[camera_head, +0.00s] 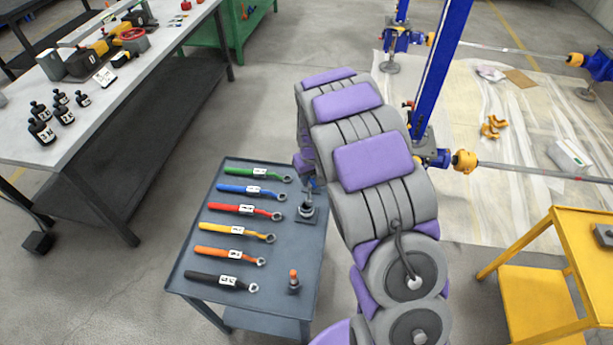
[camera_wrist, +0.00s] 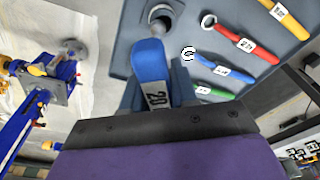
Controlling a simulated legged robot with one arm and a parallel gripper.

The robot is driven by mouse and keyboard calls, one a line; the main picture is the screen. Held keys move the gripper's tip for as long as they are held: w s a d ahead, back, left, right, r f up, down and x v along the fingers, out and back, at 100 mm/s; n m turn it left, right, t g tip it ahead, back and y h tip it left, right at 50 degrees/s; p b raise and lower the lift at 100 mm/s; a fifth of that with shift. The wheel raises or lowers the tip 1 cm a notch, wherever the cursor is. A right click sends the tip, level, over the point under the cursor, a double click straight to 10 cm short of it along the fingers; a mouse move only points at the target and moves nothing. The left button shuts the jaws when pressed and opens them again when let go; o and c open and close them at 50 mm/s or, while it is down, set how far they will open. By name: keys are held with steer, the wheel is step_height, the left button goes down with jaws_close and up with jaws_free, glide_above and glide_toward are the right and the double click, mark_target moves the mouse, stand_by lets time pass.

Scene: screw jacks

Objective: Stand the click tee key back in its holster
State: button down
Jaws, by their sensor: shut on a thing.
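The click tee key (camera_wrist: 150,62) is blue with a white label reading 20, and it shows in the wrist view. My gripper (camera_wrist: 156,92) is shut on it, with one dark finger on each side. In the head view my gripper (camera_head: 308,170) is above the right edge of the grey tray table, mostly hidden by my arm. A grey round holster (camera_head: 306,208) on a dark square base stands just below it. It also shows in the wrist view (camera_wrist: 165,14), beyond the blue key's end. I cannot tell whether the key's shaft is inside it.
Several coloured wrenches lie in a column on the tray table (camera_head: 262,172), left of the holster. An orange-topped pin (camera_head: 294,280) stands on a square base near the front. A workbench (camera_head: 120,115) is at left, a yellow cart (camera_head: 560,270) at right.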

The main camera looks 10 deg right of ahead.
steer(key=shift+d, duration=0.1)
steer(key=shift+a, duration=0.6)
steer(key=shift+d+f, duration=0.2)
steer(key=shift+d, duration=0.35)
steer(key=shift+a, duration=0.15)
steer(key=shift+a+p, duration=0.4)
steer(key=shift+a, duration=0.35)
steer(key=shift+d+p, duration=0.3)
steer(key=shift+f, duration=0.1)
